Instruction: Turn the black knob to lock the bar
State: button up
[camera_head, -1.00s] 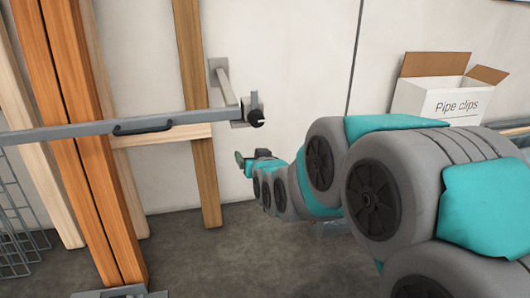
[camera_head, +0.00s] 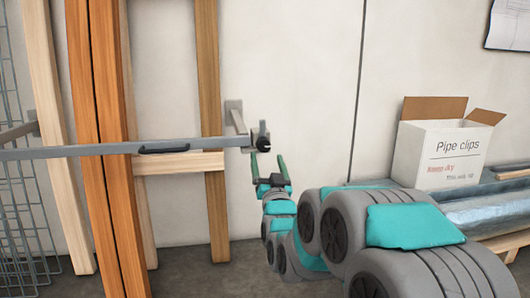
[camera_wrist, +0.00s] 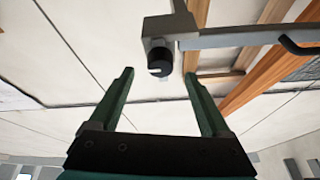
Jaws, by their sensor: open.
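The black knob (camera_head: 263,141) sits at the right end of the grey bar (camera_head: 110,147), on a bracket (camera_head: 237,118) fixed to the wall. The bar runs level across the wooden posts and has a dark handle (camera_head: 165,149). My gripper (camera_head: 268,157) is open and empty just below the knob, its green fingers pointing up. In the wrist view the knob (camera_wrist: 160,66) shows a pale line on its face. It lies beyond the fingertips, roughly between them, and my gripper (camera_wrist: 158,76) does not touch it as far as I can see.
Orange and pale wooden posts (camera_head: 107,150) stand at the left beside a wire mesh (camera_head: 25,215). The wall around the knob is clear.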

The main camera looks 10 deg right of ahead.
aim_at(265, 149)
jog(key=shift+x, duration=2.6)
grip_shut()
